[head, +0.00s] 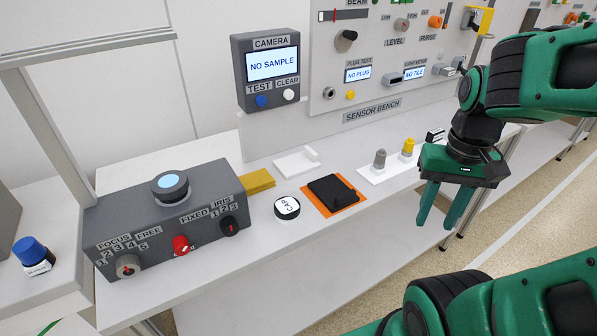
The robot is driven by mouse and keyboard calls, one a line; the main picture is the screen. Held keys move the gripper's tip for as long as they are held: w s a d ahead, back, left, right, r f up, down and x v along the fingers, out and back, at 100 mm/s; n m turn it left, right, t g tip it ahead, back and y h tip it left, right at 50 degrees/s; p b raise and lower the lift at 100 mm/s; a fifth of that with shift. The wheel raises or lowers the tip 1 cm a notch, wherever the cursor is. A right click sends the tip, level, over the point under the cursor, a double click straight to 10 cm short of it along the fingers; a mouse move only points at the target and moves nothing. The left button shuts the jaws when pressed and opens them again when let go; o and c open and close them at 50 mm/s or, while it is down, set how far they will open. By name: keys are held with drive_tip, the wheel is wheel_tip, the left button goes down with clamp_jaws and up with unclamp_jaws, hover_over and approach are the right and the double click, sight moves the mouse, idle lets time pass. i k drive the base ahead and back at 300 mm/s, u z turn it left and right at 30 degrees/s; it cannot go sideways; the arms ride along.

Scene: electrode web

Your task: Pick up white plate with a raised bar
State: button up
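The white plate with a raised bar (294,165) lies on the white bench top, near the back panel and right of the yellow block. Its bar stands up along its right end. My gripper (443,222) is at the right, in front of the bench edge, pointing down. Its two green fingers are apart with nothing between them. The gripper is well right of the plate and not touching it.
A yellow block (257,181) and grey focus box (165,219) stand left. A white board (376,175) with grey and yellow pegs lies right.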

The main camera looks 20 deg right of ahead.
sight(296, 164)
drive_tip(key=z, duration=0.05)
drive_tip(key=k, duration=1.8)
drive_tip(key=z, duration=0.65)
drive_tip(key=i, duration=2)
